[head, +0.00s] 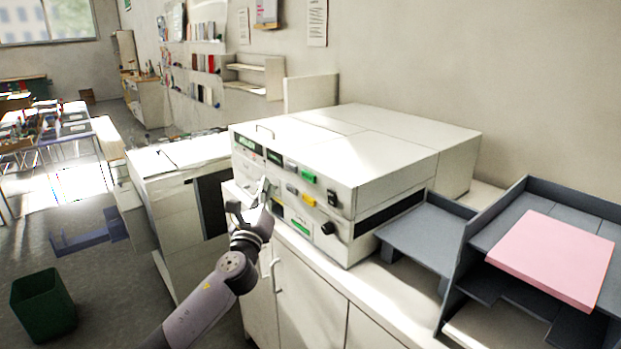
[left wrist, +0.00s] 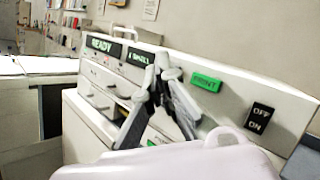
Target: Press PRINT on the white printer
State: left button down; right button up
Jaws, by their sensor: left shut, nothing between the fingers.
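The white printer (head: 350,155) stands on a white cabinet, its control panel facing me. Its green PRINT button (left wrist: 206,83) shows in the left wrist view, just right of my fingertips; it also shows in the head view (head: 308,175). A READY display (left wrist: 103,47) and an OFF/ON switch (left wrist: 259,117) are on the same panel. My left gripper (head: 264,184) is shut and empty in front of the panel, left of the PRINT button. Its fingertips (left wrist: 165,70) hide part of the panel. I cannot tell whether they touch it. My right gripper is not in view.
Grey trays (head: 428,232) stand right of the printer, with a pink stack (head: 553,258) on top. A second white machine (head: 178,185) stands to the left. A dark green bin (head: 43,305) is on the floor at lower left. The cabinet (head: 310,310) is below.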

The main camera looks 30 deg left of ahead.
aim_at(309, 177)
pick_arm(q)
jog(key=w+d+b, duration=0.2)
jog(key=w+d, duration=0.1)
jog(key=w, duration=0.5)
jog(key=shift+w+d, duration=0.15)
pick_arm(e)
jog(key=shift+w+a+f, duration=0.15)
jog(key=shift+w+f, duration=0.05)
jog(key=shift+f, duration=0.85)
pick_arm(q)
jog(key=shift+f, duration=0.1)
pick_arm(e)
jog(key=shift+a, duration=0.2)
pick_arm(q)
jog(key=shift+w+d, duration=0.1)
jog(key=shift+w, duration=0.05)
jog(key=shift+w+d, duration=0.1)
jog(key=shift+w, duration=0.15)
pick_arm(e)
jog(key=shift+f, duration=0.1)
